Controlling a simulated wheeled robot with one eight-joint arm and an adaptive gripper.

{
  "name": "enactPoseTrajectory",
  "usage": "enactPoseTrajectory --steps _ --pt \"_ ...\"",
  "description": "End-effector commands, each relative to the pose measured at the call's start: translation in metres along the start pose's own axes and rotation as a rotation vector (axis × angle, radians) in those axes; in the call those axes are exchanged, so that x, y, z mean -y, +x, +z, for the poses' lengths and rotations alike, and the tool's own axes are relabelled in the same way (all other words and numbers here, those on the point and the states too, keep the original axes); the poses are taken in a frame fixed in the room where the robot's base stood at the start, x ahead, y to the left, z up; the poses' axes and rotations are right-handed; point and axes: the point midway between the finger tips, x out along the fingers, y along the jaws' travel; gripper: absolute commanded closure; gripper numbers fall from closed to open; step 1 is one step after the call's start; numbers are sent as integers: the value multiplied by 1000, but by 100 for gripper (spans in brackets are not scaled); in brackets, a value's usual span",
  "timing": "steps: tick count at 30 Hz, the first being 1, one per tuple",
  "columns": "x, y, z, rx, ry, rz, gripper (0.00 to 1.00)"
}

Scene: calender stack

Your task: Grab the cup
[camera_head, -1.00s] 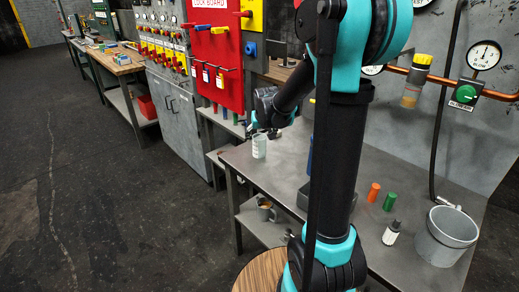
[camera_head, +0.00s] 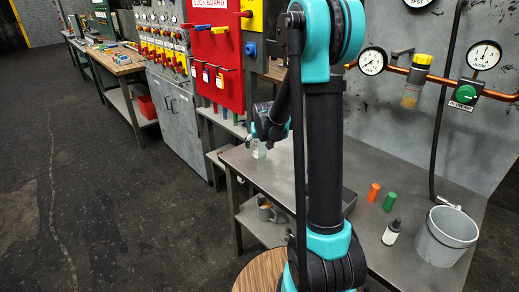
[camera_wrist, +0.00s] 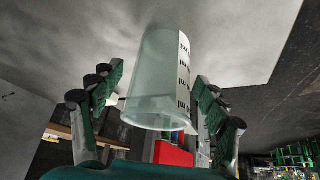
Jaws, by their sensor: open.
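A translucent pale green cup with a strip of dark markings (camera_wrist: 155,85) stands near the left end of the grey metal table (camera_head: 347,162). In the head view the cup (camera_head: 259,151) is small, its top partly hidden by my gripper (camera_head: 262,140). In the wrist view my gripper (camera_wrist: 160,92) is open, with one green-padded finger on each side of the cup. A gap shows beside the left finger; whether the right finger touches the cup, I cannot tell.
On the table, an orange cylinder (camera_head: 374,193), a green cylinder (camera_head: 390,202), a small white bottle (camera_head: 391,232) and a grey bucket (camera_head: 446,237) stand right of my arm. A mug (camera_head: 265,210) sits on the lower shelf.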

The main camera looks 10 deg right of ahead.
Motion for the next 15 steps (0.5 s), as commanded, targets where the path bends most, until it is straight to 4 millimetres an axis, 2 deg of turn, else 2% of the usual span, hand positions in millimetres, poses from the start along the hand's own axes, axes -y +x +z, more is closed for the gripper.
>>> enactPoseTrajectory --steps 3,15 --pt "0 0 0 0 0 0 25" --pt "0 0 0 0 0 0 75"
